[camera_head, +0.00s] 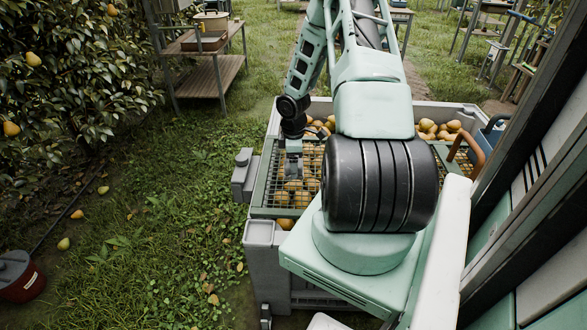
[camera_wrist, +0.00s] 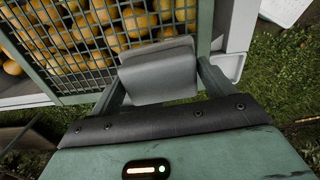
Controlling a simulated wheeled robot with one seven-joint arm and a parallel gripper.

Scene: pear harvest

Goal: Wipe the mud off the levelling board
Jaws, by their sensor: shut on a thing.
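My gripper (camera_head: 292,170) is over the left part of a pear bin, pointing down at a wire mesh screen (camera_head: 312,158). In the wrist view my gripper (camera_wrist: 160,82) is shut on a smooth grey block (camera_wrist: 158,72), which sits between the two fingers. The block lies close to the mesh and a green frame bar (camera_wrist: 206,25); whether it touches them I cannot tell. I cannot tell for sure which part is the levelling board; a flat green bar (camera_head: 264,178) runs along the left of the mesh. No mud is clearly visible. My arm hides much of the bin.
Pears (camera_head: 438,129) fill the grey bin (camera_head: 262,235) under the mesh. A grey box (camera_head: 245,175) is at its left side. A blue crate (camera_head: 490,135) stands at the right. A red bucket (camera_head: 20,278) and shelf (camera_head: 205,85) stand left. Grass between is mostly open.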

